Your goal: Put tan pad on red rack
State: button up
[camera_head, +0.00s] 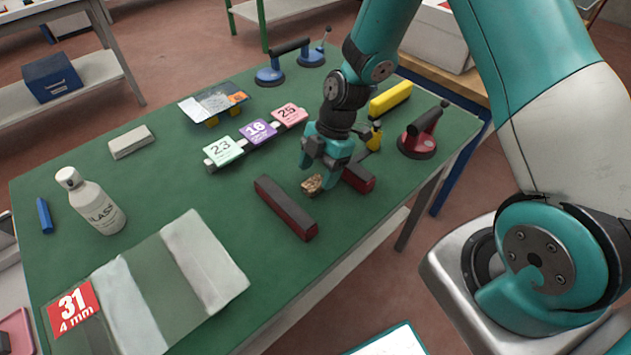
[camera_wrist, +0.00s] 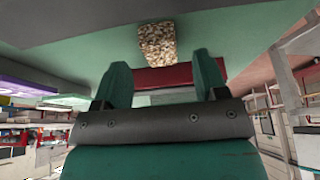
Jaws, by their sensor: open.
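A small tan speckled pad (camera_head: 312,184) is at my gripper's fingertips, low over the green table, between two dark red bars. In the wrist view the pad (camera_wrist: 157,42) shows just past the fingertips, roughly centred between them. My gripper (camera_head: 321,172) points down with its fingers apart; the fingers (camera_wrist: 163,72) are also spread in the wrist view. I cannot tell whether they touch the pad. The red rack appears as a long bar (camera_head: 286,208) left of the pad and a shorter visible bar (camera_head: 358,178) to the right, partly hidden by my gripper.
Number cards (camera_head: 256,131) on a dark strip stand behind my gripper. A yellow block (camera_head: 390,99) and a red suction cup (camera_head: 418,143) are to the right. The table's middle is clear.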

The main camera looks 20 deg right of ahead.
jog(key=shift+x, duration=1.25)
jog(key=c, duration=1.1)
jog(key=shift+o, duration=0.2)
jog(key=shift+r, duration=0.15)
